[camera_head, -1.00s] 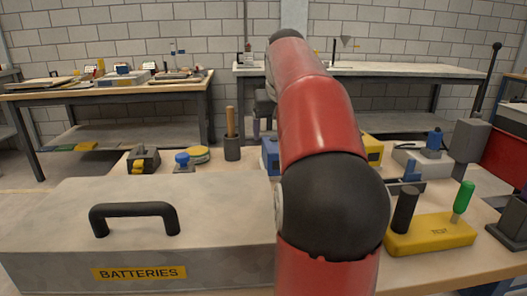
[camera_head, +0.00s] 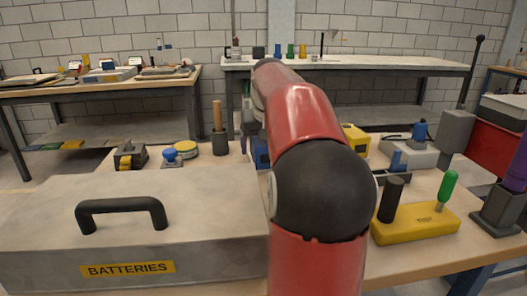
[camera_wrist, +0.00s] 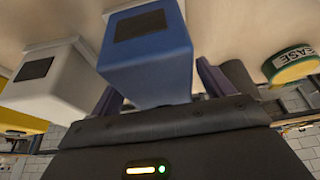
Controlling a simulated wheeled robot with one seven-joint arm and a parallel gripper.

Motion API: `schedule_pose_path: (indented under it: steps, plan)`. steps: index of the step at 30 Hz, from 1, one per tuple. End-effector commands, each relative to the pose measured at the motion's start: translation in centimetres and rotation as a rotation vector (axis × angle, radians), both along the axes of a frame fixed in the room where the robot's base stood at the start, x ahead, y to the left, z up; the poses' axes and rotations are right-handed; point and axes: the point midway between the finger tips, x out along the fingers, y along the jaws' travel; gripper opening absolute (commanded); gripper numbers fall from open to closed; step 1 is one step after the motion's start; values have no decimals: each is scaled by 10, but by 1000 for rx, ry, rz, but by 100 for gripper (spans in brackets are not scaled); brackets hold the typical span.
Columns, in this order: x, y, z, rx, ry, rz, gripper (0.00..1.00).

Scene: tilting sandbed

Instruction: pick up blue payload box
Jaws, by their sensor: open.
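The blue payload box (camera_wrist: 150,62) fills the upper middle of the wrist view, with a dark square on its face. My gripper (camera_wrist: 160,92) is open, with one finger on each side of the box. I cannot tell whether the fingers touch it. In the head view, a blue box (camera_head: 262,152) shows only in part beside my red arm, which hides the rest.
A white box (camera_wrist: 48,82) stands close beside the blue one, with a yellow box (camera_wrist: 18,122) beyond it. A round yellow-green tin (camera_wrist: 292,64) lies on the other side. The large BATTERIES case (camera_head: 130,230) takes up the bench's left front.

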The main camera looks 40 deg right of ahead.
Motion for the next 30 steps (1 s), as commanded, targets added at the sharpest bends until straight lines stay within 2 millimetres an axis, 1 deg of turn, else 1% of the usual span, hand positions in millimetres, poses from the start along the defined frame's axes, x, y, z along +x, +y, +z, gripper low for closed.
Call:
schedule_pose_path:
  steps: [17,20,30]
  plan:
    - [0,0,-4,0,0,1,80]
    - [0,0,-4,0,0,1,70]
    - [0,0,-4,0,0,1,25]
